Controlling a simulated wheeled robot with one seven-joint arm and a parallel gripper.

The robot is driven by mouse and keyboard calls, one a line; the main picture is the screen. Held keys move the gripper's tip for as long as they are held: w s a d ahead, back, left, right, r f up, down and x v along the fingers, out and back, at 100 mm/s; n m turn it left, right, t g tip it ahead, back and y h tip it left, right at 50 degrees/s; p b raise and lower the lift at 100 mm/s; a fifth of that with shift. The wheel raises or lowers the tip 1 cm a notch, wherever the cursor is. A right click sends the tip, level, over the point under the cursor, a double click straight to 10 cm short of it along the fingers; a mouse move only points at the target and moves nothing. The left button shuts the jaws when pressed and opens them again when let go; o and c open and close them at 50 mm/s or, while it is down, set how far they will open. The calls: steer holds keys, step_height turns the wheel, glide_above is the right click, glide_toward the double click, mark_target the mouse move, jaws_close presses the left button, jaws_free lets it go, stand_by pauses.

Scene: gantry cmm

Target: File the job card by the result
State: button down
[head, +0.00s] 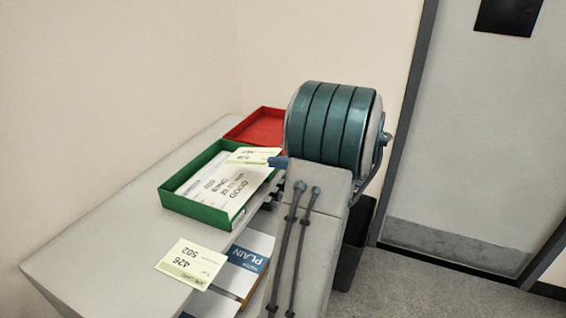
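A pale green and white job card (250,155) is at the far right corner of the green tray (191,208), over the papers in it. My gripper (278,162) is at the card's right end, with a blue fingertip against it; most of the gripper is hidden behind my arm. It appears shut on this card. Whether the card touches the papers is unclear. A second similar card (190,263), marked 426 and 502, lies flat near the table's front edge. A red tray (262,126) stands behind the green one, partly hidden by my arm.
The grey table (100,240) is bare to the left of the trays. A white sheet (225,184) with large print, including GOOD, lies in the green tray. A blue and white item marked PLAIN (250,258) sits below the table edge. A dark bin (356,245) stands on the floor.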

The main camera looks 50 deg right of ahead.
steer(key=b, duration=0.4)
glide_above(255, 202)
steer(key=s, duration=0.2)
step_height(255, 202, down, 7)
steer(key=shift+w+a+f+b, duration=0.1)
steer(key=shift+w+f+b, duration=0.9)
steer(key=shift+f+b, duration=0.25)
steer(key=shift+r, duration=0.1)
steer(key=c, duration=1.7)
jaws_free()
steer(key=o, duration=0.6)
steer(key=shift+c, duration=0.2)
steer(key=v, duration=1.4)
steer(key=shift+w, duration=0.1)
